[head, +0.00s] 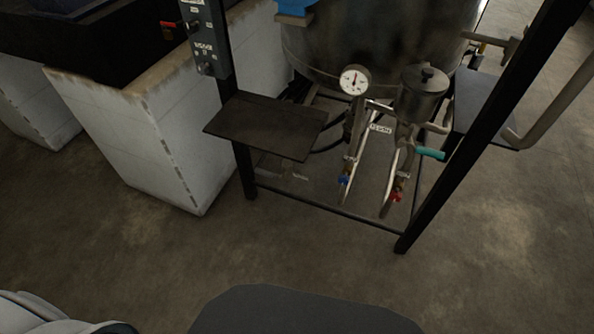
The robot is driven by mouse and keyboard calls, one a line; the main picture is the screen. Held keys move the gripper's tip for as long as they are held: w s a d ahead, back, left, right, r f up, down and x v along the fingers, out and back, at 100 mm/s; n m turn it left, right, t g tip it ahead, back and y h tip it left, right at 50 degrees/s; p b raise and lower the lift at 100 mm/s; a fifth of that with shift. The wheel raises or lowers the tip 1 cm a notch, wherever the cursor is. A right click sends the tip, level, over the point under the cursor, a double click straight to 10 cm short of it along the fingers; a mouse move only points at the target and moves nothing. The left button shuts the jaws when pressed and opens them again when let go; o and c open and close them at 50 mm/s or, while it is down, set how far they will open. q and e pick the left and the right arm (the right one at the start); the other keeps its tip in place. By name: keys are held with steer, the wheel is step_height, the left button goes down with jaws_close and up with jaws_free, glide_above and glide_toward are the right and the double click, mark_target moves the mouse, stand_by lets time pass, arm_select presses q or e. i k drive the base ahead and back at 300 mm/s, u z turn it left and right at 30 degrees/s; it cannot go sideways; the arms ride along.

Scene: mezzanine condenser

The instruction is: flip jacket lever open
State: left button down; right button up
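Below a large dark metal vessel (385,40) is pipework with several coloured handles. A teal lever (430,153) sticks out to the right, roughly level, below a small lidded metal pot (423,92). A blue handle (343,180) and a red handle (396,197) sit lower on the pipes. A small white label (380,128) is between the pipes, its text too small to read surely. I cannot tell from the picture which handle is the jacket lever. Neither of my grippers is in view.
A round dial gauge (354,80) sits left of the pot. A dark shelf (266,124) juts out left of the pipes. A black frame post (490,125) stands just right of the teal lever. White blocks (150,130) stand left. The concrete floor (290,245) in front is clear.

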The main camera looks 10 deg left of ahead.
mark_target(269, 174)
steer(key=z, duration=0.35)
steer(key=i, duration=0.95)
steer(key=u, duration=0.65)
steer(key=i, duration=0.6)
steer(key=u, duration=0.65)
